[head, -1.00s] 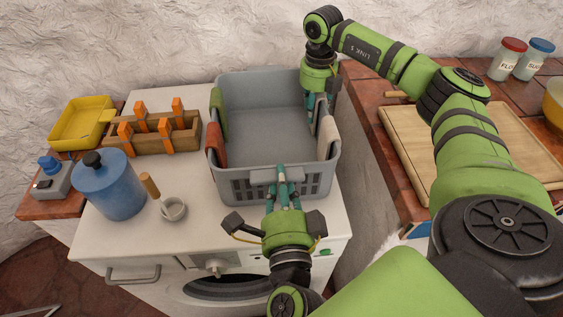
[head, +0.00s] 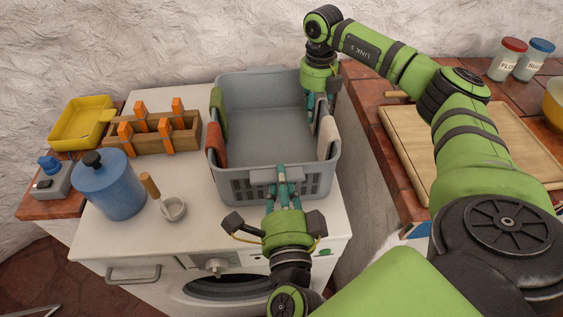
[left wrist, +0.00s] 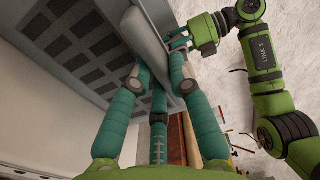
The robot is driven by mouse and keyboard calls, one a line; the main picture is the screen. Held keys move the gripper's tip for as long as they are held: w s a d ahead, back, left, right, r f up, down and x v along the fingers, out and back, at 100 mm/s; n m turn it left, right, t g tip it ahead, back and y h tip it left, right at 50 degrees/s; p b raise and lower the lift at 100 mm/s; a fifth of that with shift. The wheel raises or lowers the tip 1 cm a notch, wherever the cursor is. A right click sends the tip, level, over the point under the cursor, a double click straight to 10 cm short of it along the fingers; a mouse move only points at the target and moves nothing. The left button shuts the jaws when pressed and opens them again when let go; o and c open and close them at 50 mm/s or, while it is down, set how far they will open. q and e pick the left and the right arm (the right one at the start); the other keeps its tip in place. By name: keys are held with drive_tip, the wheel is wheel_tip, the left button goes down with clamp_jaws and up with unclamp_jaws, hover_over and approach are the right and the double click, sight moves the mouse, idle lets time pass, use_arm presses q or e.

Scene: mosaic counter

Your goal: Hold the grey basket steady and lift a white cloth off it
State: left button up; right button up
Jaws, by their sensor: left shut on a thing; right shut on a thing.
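The grey basket (head: 262,178) stands upright on the white washing machine. My left gripper (head: 284,172) is shut on its front rim; the left wrist view shows the fingers (left wrist: 158,70) on either side of the basket's rim (left wrist: 150,35). A white cloth (head: 321,113) hangs over the basket's right rim towards the back. My right gripper (head: 313,104) points down there and is shut on this cloth, its fingers partly hiding it. A beige cloth (head: 328,138) hangs nearer on the same rim. The basket's inside looks empty.
A green cloth (head: 219,112) and a red-brown cloth (head: 216,145) hang on the left rim. A cutting board (head: 460,140) lies right, across a gap.

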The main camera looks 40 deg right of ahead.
drive_tip(key=shift+r, duration=7.7)
use_arm(q)
drive_tip(key=o, duration=0.9)
drive_tip(key=shift+o, duration=0.2)
drive_tip(key=shift+s, duration=0.1)
drive_tip(key=v, duration=1.2)
